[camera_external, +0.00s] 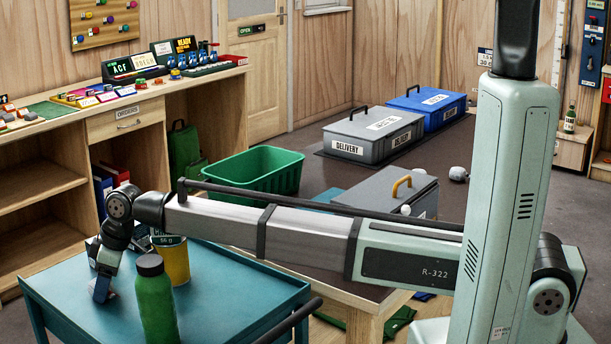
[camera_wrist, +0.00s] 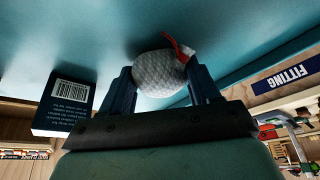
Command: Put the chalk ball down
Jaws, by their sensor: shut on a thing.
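The chalk ball (camera_wrist: 158,78) is white and textured, with a small red loop on it. It sits between the two dark fingers of my gripper (camera_wrist: 163,76) in the wrist view, and the fingers are shut on it. In the external view my gripper (camera_external: 103,287) points down, low at the teal tabletop (camera_external: 232,270), near its left side. There the ball is mostly hidden by the fingers. The teal surface lies close beyond the ball in the wrist view; I cannot tell whether the ball touches it.
A green bottle (camera_external: 155,303) and a yellow container (camera_external: 174,262) stand just right of my gripper. A dark blue box with a barcode (camera_wrist: 68,103) is near the fingers. A green bin (camera_external: 258,172) stands behind the table. The tabletop's right part is clear.

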